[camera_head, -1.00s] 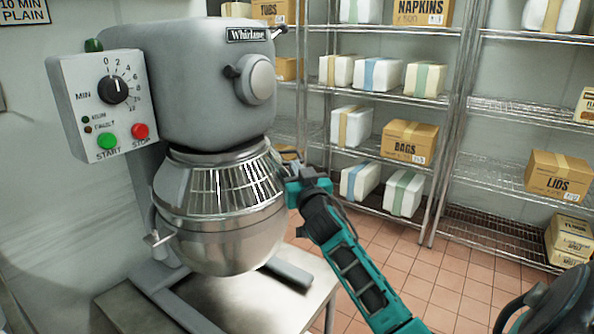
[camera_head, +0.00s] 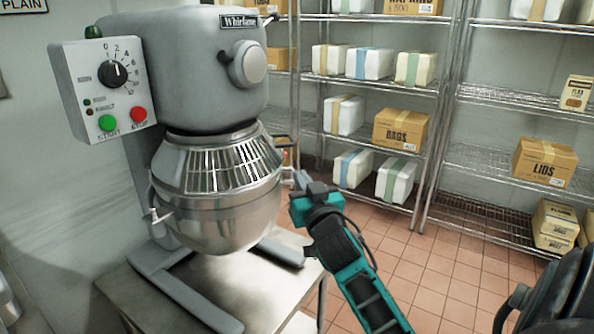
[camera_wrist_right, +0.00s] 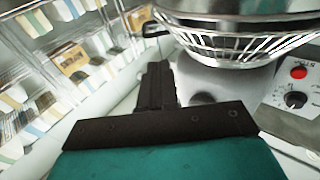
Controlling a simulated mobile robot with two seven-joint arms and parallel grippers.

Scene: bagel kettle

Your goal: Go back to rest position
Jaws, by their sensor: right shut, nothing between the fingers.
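My right gripper (camera_head: 301,180) is at the right side of the steel mixer bowl (camera_head: 225,218), on the end of my teal right arm. In the right wrist view its dark fingers (camera_wrist_right: 157,88) are together with nothing between them. The grey mixer (camera_head: 190,70) stands on a steel table, its wire guard (camera_head: 218,162) above the bowl. In the right wrist view the guard (camera_wrist_right: 250,45) appears close beyond the fingers. From the head view I cannot tell whether the gripper touches the bowl. My left gripper is not in view.
The control panel (camera_head: 103,88) with dial, green and red buttons is at the mixer's left. Wire shelves (camera_head: 490,165) with boxes and wrapped packs line the back. Tiled floor (camera_head: 440,270) is open between arm and shelves. The steel table (camera_head: 255,285) carries the mixer.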

